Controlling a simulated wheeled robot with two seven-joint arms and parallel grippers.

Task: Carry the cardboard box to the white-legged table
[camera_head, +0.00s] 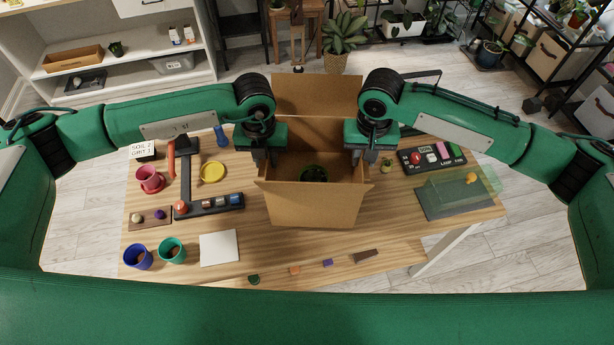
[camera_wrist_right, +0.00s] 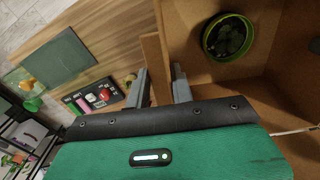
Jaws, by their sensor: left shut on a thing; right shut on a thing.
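The open cardboard box (camera_head: 315,205) is at the middle of the wooden table (camera_head: 330,265), flaps spread, with a green pot holding a plant (camera_head: 313,174) inside. I cannot tell whether its bottom touches the tabletop. A white leg (camera_head: 440,250) shows under the table's right side. My left gripper (camera_head: 262,160) is shut on the box's left wall. My right gripper (camera_head: 362,158) is shut on its right wall. In the right wrist view the right fingers (camera_wrist_right: 160,85) straddle the wall's edge, and the pot (camera_wrist_right: 228,38) shows inside.
On the left are a red cup (camera_head: 150,179), yellow dish (camera_head: 212,172), blue pot (camera_head: 138,256), green pot (camera_head: 171,250) and white square (camera_head: 219,248). On the right are a button panel (camera_head: 432,156) and a clear green cover (camera_head: 460,188). Small pieces lie along the front edge.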

